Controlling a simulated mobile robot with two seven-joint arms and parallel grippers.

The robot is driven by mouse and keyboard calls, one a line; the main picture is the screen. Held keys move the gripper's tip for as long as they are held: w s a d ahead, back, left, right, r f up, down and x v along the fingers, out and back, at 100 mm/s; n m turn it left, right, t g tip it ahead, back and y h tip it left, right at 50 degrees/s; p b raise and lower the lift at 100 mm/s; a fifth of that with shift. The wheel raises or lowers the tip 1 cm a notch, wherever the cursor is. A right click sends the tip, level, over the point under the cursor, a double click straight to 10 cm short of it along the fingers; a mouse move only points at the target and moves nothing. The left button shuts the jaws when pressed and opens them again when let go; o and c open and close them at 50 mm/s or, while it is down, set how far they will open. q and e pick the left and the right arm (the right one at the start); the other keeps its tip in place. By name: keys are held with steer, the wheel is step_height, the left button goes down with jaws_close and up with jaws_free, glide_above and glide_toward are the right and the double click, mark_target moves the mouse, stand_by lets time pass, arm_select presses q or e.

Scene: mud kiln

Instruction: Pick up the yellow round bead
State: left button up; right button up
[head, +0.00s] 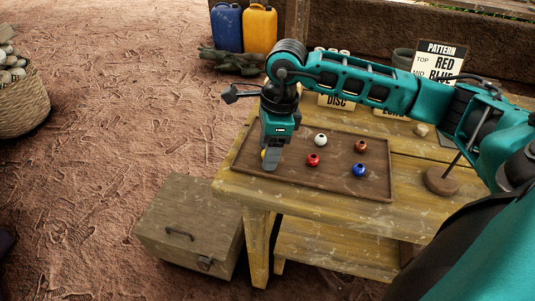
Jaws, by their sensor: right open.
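A dark wooden tray (340,188) lies on the wooden table and holds small round beads. The yellow round bead (263,153) shows only as a sliver at the tray's left end, mostly hidden behind my right gripper. My right gripper (269,165) points down over that end of the tray, its fingers open right at the yellow bead. I cannot tell whether the fingers touch it. My left gripper is not in view.
A white bead (320,139), a red bead (313,160), an orange-brown bead (361,146) and a blue bead (359,170) sit in the tray. A pattern sign (440,60) stands at the back right. A wooden box (190,228) is on the ground left of the table (315,203).

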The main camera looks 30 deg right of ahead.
jaws_close()
stand_by(0.4)
steer(key=shift+r, duration=0.1)
